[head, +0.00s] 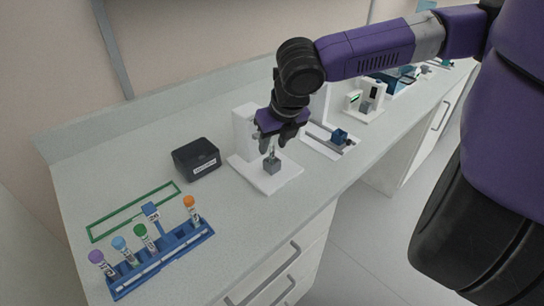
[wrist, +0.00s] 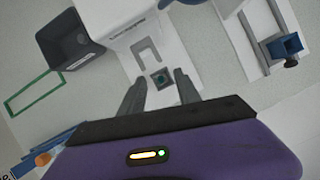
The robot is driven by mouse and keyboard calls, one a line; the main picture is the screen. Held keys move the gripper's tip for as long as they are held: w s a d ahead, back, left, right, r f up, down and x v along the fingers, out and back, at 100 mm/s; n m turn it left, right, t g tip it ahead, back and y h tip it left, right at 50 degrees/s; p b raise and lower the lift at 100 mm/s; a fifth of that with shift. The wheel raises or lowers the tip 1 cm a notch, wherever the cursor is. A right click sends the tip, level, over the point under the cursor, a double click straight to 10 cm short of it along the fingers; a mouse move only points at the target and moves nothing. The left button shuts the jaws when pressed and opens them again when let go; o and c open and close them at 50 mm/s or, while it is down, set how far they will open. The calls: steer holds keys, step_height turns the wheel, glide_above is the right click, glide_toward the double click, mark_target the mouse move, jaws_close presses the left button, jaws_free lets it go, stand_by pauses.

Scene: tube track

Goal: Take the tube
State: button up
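My gripper (head: 278,144) is open above a small grey block (head: 271,168) on the base of a white device (head: 255,172). A thin upright piece, perhaps a tube, shows above the block; it is too small to make out. In the wrist view, my gripper (wrist: 160,82) has its fingers apart, and the block (wrist: 161,79), with a dark green centre, lies between them in the picture. Several capped tubes stand in a blue rack (head: 165,264) at the front left: purple (head: 96,257), light blue (head: 119,243), green (head: 140,231) and orange (head: 189,203).
A black box (head: 196,158) stands left of the white device. A green rectangular outline (head: 133,212) lies behind the rack. A rail fixture with a blue block (head: 338,136) stands right of the device. More equipment (head: 368,98) is farther right.

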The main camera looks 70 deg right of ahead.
steer(key=shift+w+f, duration=0.1)
steer(key=shift+f, duration=0.1)
jaws_close()
steer(key=shift+r, duration=0.1)
step_height(320, 180, up, 20)
steer(key=p, duration=0.2)
steer(key=shift+p, duration=0.3)
steer(key=shift+d, duration=0.15)
